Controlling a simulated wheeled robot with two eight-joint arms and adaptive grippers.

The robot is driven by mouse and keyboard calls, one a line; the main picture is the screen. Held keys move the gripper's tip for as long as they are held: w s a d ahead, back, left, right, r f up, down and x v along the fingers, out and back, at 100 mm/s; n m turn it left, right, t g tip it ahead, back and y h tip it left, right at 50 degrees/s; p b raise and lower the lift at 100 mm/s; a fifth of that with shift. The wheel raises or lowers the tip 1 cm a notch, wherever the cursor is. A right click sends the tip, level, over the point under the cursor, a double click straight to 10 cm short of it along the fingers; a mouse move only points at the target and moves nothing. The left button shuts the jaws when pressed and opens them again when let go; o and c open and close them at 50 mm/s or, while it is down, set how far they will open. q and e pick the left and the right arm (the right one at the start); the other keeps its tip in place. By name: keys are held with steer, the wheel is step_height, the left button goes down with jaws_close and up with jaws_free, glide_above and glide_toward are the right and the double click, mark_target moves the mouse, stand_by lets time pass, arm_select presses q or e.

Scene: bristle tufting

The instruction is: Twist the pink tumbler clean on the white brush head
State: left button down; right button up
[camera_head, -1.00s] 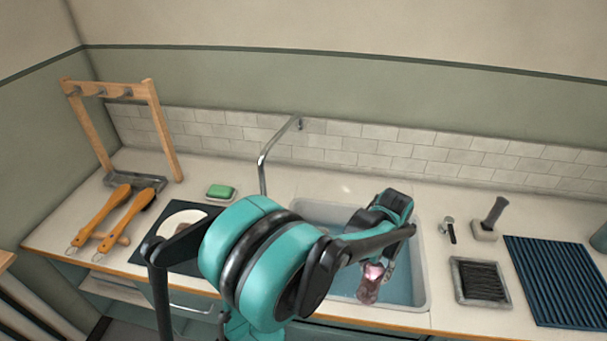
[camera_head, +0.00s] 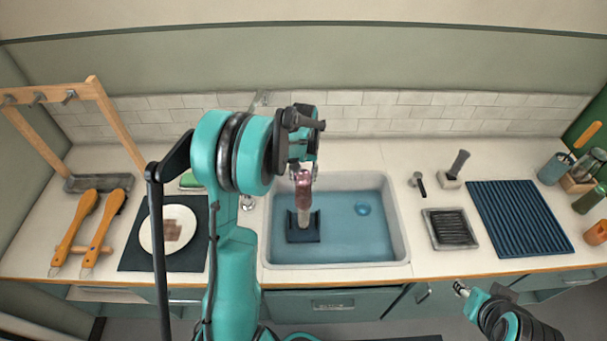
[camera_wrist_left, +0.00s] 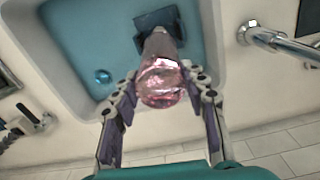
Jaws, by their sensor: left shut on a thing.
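My left gripper (camera_head: 303,170) is shut on the pink tumbler (camera_head: 303,190), over the left part of the sink. The tumbler is translucent and also shows between the fingers in the left wrist view (camera_wrist_left: 160,88). Directly below it a pale, whitish brush head (camera_head: 304,220) stands upright on a dark square base (camera_head: 293,234) in the sink. The tumbler's mouth and the brush top line up; I cannot tell how far the brush is inside. My right gripper (camera_head: 461,289) is at the lower right, in front of the counter, and its jaws are too small to judge.
The sink (camera_head: 398,225) has a blue floor and a drain at right. The faucet (camera_wrist_left: 270,38) stands behind it. A plate (camera_head: 150,235) on a dark mat lies left, with orange-handled brushes (camera_head: 75,225) beyond. A ribbed blue mat (camera_head: 520,220) lies right.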

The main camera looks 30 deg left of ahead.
mark_target(304, 192)
arm_select(q)
step_height(304, 192, down, 8)
steer(key=b, duration=0.5)
steer(key=shift+f, duration=0.15)
steer(key=shift+f+b, duration=2.25)
steer(key=shift+f, duration=0.5)
steer(key=c, duration=1.8)
jaws_free()
steer(key=shift+c, duration=0.7)
